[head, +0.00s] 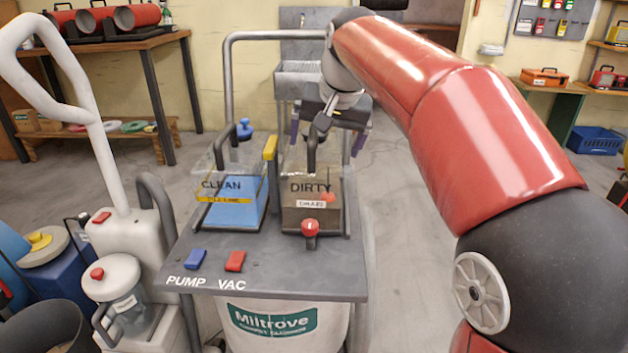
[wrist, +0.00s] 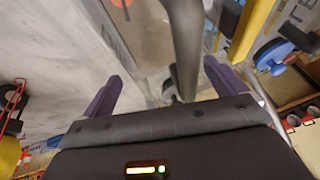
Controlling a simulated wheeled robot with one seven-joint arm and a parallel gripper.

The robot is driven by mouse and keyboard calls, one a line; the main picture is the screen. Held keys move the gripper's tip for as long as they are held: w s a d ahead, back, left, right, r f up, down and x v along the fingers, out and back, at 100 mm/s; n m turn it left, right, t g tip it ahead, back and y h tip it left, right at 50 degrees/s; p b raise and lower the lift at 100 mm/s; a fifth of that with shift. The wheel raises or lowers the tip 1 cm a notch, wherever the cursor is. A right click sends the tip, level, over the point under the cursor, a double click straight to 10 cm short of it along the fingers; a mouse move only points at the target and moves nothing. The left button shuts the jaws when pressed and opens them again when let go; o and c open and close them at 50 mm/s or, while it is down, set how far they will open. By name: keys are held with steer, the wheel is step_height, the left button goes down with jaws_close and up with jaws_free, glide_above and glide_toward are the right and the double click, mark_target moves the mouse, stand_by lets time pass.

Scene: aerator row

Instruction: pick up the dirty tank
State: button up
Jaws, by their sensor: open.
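The dirty tank (head: 318,215), a clear box of brown liquid labelled DIRTY, stands upright on the grey machine deck, right of the clean tank (head: 230,205) with blue liquid. A dark handle (head: 311,155) rises at its top. My gripper (head: 325,148) is behind and above the tank, its purple fingers open and spread left and right of the handle. In the wrist view, my gripper (wrist: 164,72) is open with a dark bar (wrist: 185,40) showing between the fingers. The tank's brownish side (wrist: 145,30) shows beyond. I cannot tell whether either finger touches the bar.
A yellow latch (head: 270,148) stands between the tanks, and a red knob (head: 310,228) is in front of the dirty tank. A grey tube rail (head: 229,75) rises behind the clean tank. Blue and red switches (head: 235,261) sit at the deck's front. Floor to the right is clear.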

steer(key=shift+s+f, duration=0.1)
jaws_close()
stand_by(0.7)
